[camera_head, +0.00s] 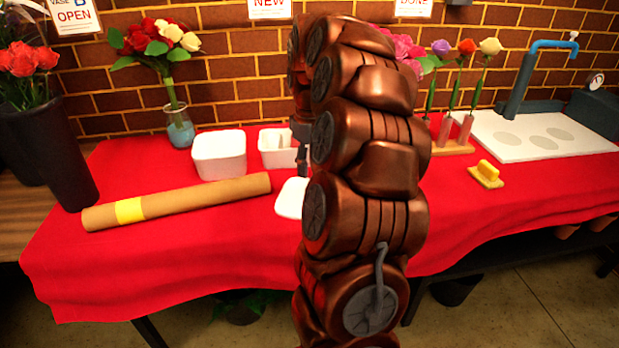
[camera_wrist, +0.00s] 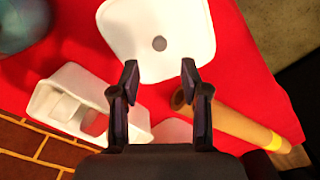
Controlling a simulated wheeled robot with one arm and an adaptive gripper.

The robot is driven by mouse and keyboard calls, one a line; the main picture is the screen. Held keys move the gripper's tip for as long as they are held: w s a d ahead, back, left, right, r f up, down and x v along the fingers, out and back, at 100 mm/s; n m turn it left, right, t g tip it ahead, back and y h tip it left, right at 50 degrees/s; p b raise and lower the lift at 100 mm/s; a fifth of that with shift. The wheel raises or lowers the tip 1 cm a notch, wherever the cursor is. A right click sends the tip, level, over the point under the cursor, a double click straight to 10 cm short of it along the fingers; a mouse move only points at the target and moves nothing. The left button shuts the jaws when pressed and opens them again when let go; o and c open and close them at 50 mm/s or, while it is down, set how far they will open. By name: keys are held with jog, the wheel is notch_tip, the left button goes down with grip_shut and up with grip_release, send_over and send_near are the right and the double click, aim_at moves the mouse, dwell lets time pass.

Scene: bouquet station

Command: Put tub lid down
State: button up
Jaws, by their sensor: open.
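My gripper (camera_wrist: 160,68) is open, with nothing between its fingers. In the head view it (camera_head: 302,165) points down beside the open white tub, partly hidden by my arm. A flat white lid (camera_head: 291,198) lies on the red cloth in front of that tub, its right side hidden by my arm. The open white tub (camera_head: 276,158) has a divided inside, also seen in the wrist view (camera_wrist: 98,122).
A cardboard tube (camera_head: 190,198) with a yellow band lies in front of the tubs. A vase with flowers (camera_head: 180,130) stands behind left. The red cloth's (camera_head: 200,265) front is clear.

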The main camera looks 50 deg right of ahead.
jog(key=s+a+g, duration=0.1)
jog(key=s+a, duration=0.2)
jog(key=a, duration=0.8)
jog(key=s+a, duration=0.3)
jog(key=a, duration=0.9)
jog(key=s+a+f+g, duration=0.1)
jog(key=s+a+f, duration=0.2)
jog(key=s, duration=0.5)
jog(key=s+a+f+m, duration=0.1)
jog(key=s+a+f, duration=0.2)
jog(key=s+a, duration=0.3)
jog(key=s, duration=0.3)
jog(key=shift+s+a+f+m+g, duration=0.25)
jog(key=shift+s+f+m+g, duration=0.05)
jog(key=shift+f+g, duration=0.1)
notch_tip(320, 180, up, 20)
jog(key=t+p, duration=0.1)
jog(key=p, duration=1.8)
jog(key=shift+r, duration=0.15)
